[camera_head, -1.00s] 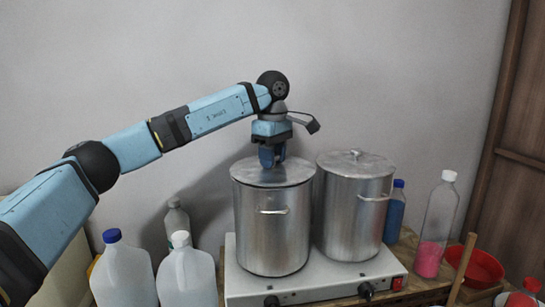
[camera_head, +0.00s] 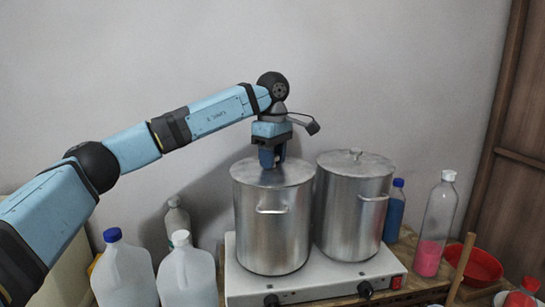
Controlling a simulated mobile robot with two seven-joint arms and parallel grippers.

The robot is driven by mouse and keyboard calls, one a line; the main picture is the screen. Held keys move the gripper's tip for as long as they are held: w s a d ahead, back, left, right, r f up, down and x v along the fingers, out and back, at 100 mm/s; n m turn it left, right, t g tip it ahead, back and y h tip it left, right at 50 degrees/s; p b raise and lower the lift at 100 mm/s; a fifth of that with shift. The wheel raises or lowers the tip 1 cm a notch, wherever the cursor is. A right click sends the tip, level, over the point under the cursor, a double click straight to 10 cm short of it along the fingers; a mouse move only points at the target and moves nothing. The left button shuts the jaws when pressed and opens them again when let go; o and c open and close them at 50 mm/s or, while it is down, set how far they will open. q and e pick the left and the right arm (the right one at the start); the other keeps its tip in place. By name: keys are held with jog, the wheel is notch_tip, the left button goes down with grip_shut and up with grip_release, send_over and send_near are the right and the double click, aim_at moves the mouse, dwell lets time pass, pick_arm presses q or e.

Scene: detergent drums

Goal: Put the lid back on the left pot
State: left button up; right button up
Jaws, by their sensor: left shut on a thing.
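The left pot (camera_head: 272,230) is a tall metal pot on the left side of a white hotplate. Its flat metal lid (camera_head: 298,172) lies over the pot's top and looks level with the rim. My left gripper (camera_head: 272,162) comes down from above and is shut on the lid at its middle. The lid's knob is hidden by the fingers. Whether the lid is fully seated all around cannot be told. My right gripper is not in view.
The right pot (camera_head: 352,215), with its lid on, stands close beside the left pot on the hotplate (camera_head: 330,285). White jugs (camera_head: 186,278) stand at the front left. A bottle with pink liquid (camera_head: 436,225) and a red bowl (camera_head: 484,266) are at the right.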

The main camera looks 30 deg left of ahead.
pick_arm(q)
jog(key=o, duration=1.6)
jog(key=shift+r+p, duration=1.8)
jog(key=shift+r, duration=1.75)
grip_shut()
jog(key=shift+f, duration=0.35)
